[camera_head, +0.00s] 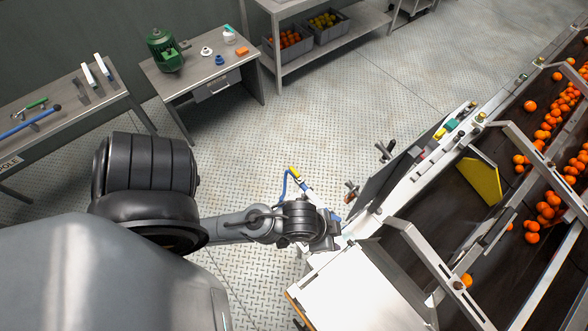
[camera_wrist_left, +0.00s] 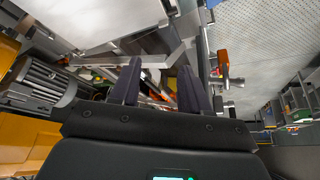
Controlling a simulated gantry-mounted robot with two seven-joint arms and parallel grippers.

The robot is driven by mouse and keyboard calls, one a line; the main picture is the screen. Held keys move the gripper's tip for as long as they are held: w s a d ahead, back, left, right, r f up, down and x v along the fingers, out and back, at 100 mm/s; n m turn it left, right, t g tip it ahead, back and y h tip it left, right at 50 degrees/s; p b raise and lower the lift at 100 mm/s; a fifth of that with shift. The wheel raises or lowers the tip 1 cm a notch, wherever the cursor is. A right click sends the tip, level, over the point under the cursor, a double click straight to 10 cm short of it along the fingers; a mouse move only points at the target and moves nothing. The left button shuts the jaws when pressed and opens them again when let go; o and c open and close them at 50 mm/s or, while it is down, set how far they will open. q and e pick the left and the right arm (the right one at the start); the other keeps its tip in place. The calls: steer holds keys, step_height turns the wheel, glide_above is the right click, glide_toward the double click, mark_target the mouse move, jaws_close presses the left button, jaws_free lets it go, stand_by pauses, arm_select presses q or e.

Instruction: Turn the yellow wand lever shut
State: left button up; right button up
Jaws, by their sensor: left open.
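A small yellow piece (camera_head: 295,172), which looks like the wand lever, stands at the top of a blue hose (camera_head: 284,186) beside the machine's near side in the head view. I cannot tell its exact angle. My left gripper (camera_head: 332,230) is just below and to the right of it, apart from it, by the machine's white edge. The left wrist view shows the two dark fingers of this gripper (camera_wrist_left: 160,88) spread apart with nothing held between them. I cannot make out the yellow lever in that view. My right gripper is not in view.
The conveyor (camera_head: 480,215) with many oranges fills the right side. A white panel (camera_head: 345,290) lies close to my left gripper. A grey motor (camera_wrist_left: 38,85) is left of the fingers in the wrist view. Open floor (camera_head: 250,155) lies left of the machine, with workbenches (camera_head: 195,85) behind.

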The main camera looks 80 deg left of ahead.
arm_select(q)
steer(key=s+d+f+m+h, duration=0.1)
steer(key=d+f+m, duration=0.1)
steer(key=f, duration=0.3)
steer(key=s+d+f+m+g+h, duration=0.1)
steer(key=d+f+m+h, duration=0.1)
steer(key=f+m, duration=0.2)
steer(key=s+d+f+m+h, duration=0.1)
steer(key=d+f+m+h, duration=0.1)
steer(key=f, duration=0.6)
steer(key=shift+s+m+g, duration=0.15)
steer(key=shift+m+g, duration=0.15)
steer(key=shift+m, duration=0.1)
steer(key=s+a+f+m+g, duration=0.1)
steer(key=s+a+f+g, duration=0.1)
steer(key=a+f, duration=0.2)
step_height(320, 180, up, 6)
steer(key=m+g+y+b, duration=0.1)
steer(key=m+g+y, duration=0.1)
steer(key=y, duration=0.4)
glide_above(294, 170)
step_height(294, 170, down, 11)
steer(key=shift+a+r, duration=0.1)
steer(key=shift+r, duration=0.1)
